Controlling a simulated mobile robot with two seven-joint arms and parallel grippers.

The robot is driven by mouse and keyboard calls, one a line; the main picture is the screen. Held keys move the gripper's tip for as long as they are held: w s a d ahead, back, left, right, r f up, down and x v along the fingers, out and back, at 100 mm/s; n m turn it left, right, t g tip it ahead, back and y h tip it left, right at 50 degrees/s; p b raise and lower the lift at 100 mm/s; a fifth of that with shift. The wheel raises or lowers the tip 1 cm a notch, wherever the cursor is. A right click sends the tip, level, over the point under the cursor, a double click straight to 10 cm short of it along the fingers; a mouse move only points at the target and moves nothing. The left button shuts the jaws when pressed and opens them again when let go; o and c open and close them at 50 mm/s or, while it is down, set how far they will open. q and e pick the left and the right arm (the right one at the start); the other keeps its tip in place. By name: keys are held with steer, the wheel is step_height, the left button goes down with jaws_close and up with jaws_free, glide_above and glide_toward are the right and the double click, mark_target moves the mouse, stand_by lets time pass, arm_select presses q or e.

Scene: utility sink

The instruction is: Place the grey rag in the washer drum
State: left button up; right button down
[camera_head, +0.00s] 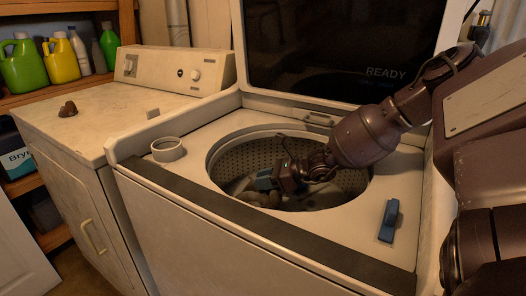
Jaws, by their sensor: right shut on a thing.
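The top-loading washer's drum (240,160) is open, with its perforated inner wall showing. My right gripper (264,183) reaches into the drum mouth from the right, its fingers pointing left. It is shut on the grey rag (262,199), a dim, crumpled greyish bundle just below and around the fingertips, inside the drum opening. The rag's lower part is dark, so I cannot tell whether it touches the drum floor. My left gripper is not in view.
The raised lid (340,45) stands behind the drum. A blue object (389,220) lies on the washer top at right, and a pale ring-shaped object (168,149) at left. A brown lump (68,109) sits on the neighbouring machine. Bottles (62,58) stand on the left shelf.

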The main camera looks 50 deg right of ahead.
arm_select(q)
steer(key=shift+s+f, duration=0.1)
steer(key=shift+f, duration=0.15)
arm_select(e)
steer(key=c, duration=0.9)
jaws_free()
steer(key=shift+c, duration=0.2)
steer(key=shift+r, duration=0.2)
steer(key=v, duration=0.1)
steer(key=p+v, duration=0.1)
steer(key=shift+s+d+r, duration=0.1)
steer(key=shift+r, duration=0.25)
arm_select(q)
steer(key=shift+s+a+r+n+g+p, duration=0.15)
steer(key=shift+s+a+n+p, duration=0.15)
steer(key=shift+p, duration=0.3)
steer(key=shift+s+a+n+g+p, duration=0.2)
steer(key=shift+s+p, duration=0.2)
steer(key=shift+p, duration=0.2)
arm_select(e)
steer(key=v, duration=0.4)
steer(key=shift+s+d+f, duration=0.15)
steer(key=shift+s+f, duration=0.05)
steer(key=shift+s, duration=0.3)
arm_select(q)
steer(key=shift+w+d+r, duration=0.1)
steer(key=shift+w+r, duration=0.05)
